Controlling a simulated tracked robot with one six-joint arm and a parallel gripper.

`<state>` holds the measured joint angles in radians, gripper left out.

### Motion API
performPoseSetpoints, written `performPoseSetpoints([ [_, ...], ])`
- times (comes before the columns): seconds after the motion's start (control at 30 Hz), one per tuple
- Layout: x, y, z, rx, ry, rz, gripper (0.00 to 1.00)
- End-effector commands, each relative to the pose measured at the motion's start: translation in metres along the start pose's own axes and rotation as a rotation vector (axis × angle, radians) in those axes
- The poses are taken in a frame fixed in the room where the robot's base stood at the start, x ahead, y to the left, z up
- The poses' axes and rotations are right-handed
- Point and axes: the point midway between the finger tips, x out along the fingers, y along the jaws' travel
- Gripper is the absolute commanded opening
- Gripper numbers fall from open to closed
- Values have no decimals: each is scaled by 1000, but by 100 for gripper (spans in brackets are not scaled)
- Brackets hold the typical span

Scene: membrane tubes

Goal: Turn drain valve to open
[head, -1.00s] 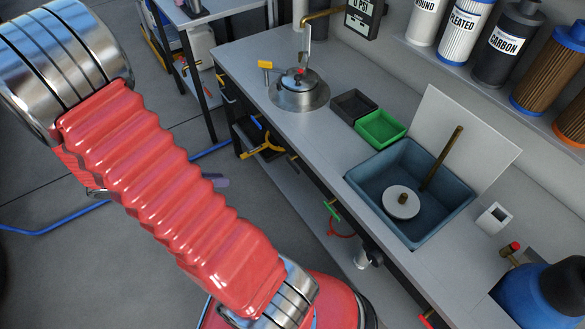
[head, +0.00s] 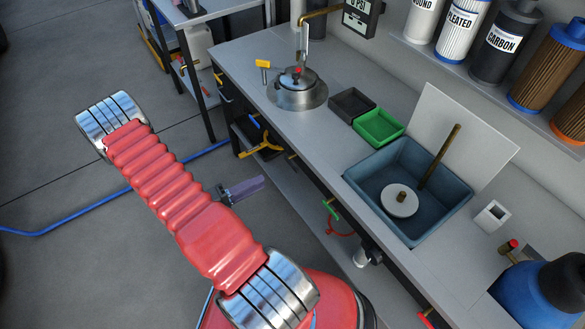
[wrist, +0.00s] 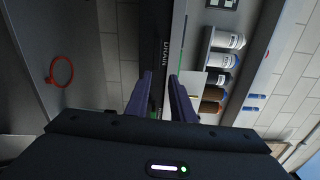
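A dark upright strip with the word DRAIN (wrist: 164,45) shows in the wrist view, beyond my fingers. A red ring (wrist: 62,70) hangs at the left of that view. In the head view, a green handle (head: 331,208) and a red loop (head: 341,229) sit under the bench front. I cannot tell for sure which part is the drain valve's handle. My gripper (wrist: 160,76) has two purple fingers apart with nothing between them. In the head view my gripper (head: 245,189) is left of the bench, apart from it and from the handles.
The bench (head: 236,56) holds a steel pot (head: 297,96), black and green trays (head: 380,127) and a blue sink (head: 365,182). Yellow handles (head: 262,150) stick out from the bench front. Filter cartridges (head: 465,30) stand on a shelf. A blue hose (head: 90,212) lies on the open floor.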

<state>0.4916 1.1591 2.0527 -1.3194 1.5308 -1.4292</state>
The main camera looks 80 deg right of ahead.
Motion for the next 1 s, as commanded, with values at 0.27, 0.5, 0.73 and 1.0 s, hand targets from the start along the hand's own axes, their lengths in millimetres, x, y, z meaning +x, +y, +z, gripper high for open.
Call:
performPoseSetpoints([
  [0.27, 8, 13, -3, -76, -24, -23, 22],
  [0.5, 8, 13, -3, -75, -24, -22, 22],
  [0.73, 16, 13, -3, -74, -22, -22, 22],
  [1.0, 45, 12, -3, -75, -21, -22, 22],
])
